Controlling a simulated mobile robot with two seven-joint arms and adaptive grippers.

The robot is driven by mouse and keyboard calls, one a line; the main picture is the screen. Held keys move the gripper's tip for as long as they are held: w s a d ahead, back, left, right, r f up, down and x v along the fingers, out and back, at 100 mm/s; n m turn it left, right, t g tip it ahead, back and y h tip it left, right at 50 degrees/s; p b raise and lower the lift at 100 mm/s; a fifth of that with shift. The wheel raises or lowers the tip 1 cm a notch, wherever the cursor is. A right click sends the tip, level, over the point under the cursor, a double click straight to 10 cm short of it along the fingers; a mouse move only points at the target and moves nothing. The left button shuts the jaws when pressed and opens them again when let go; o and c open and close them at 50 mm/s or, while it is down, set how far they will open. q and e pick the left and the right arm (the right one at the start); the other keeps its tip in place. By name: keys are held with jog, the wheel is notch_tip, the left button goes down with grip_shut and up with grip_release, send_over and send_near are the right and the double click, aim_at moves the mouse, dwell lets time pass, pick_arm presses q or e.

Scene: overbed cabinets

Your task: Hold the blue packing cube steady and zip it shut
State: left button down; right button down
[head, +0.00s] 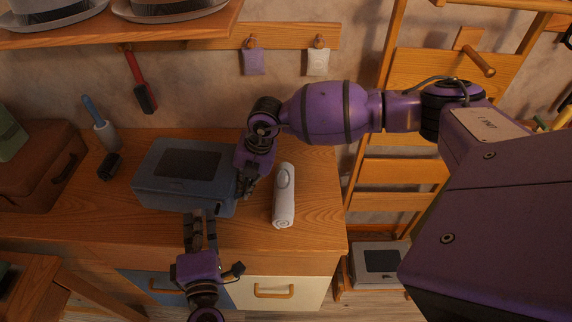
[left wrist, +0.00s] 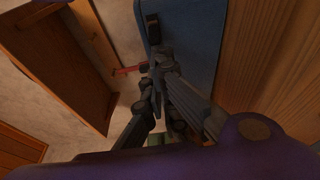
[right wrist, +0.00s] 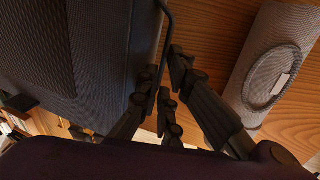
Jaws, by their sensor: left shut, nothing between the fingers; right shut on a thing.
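The blue packing cube (head: 146,188), with a dark mesh panel on top, lies flat on the wooden counter. Its side also shows in the left wrist view (left wrist: 196,40), with a small black piece (left wrist: 153,28) on it. My left gripper (head: 199,216) is shut and empty at the cube's front side; whether it touches cannot be told. My right gripper (head: 246,186) is at the cube's right side. In the right wrist view its fingers (right wrist: 165,88) close around a thin dark strip (right wrist: 165,22) beside the cube (right wrist: 105,60). The zip line is mostly hidden.
A shelf (head: 200,28) overhangs the back. The counter's right end (head: 320,215) is clear.

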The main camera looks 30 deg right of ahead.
pick_arm(q)
jog(key=shift+w+a, duration=0.85)
jog(key=shift+a, duration=0.3)
pick_arm(e)
jog(key=shift+w+a+r, duration=0.15)
jog(key=shift+r, duration=0.1)
pick_arm(q)
jog(key=shift+s+a+f, duration=0.15)
jog(key=shift+s+a, duration=0.35)
jog(key=shift+a, duration=0.05)
jog(key=v, duration=0.8)
jog(key=shift+s, duration=0.25)
jog(key=shift+a, duration=0.1)
pick_arm(e)
jog(key=c, duration=1.8)
grip_release()
jog(key=shift+f, duration=0.1)
jog(key=shift+c, duration=0.2)
jog(key=v, duration=1.2)
